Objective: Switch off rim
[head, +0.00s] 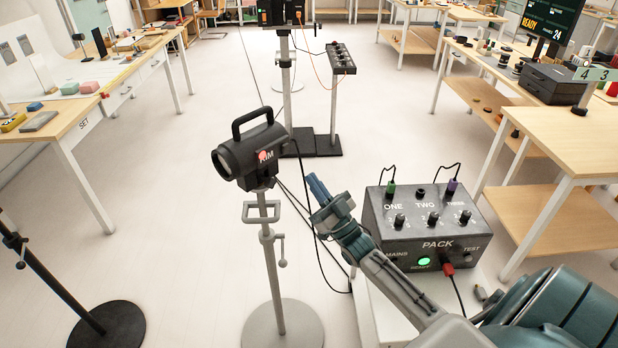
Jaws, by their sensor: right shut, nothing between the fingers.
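A small red spot (262,155) shows beside the label. My right gripper (318,186) is shut and empty, right of the lamp and apart from it. A dark control box marked PACK (400,225) stands at right, behind my right forearm in part. It has sockets ONE, TWO and THREE, with a green plug (391,188) in ONE and a purple plug (452,186) in THREE. TWO looks empty. A green light (424,261) glows on its front. My left gripper is out of view.
A black stand (105,325) is at lower left. Another lamp (281,12) and a small box on a stand (341,58) are at the back. Tables line both sides. Cables hang between lamp and box.

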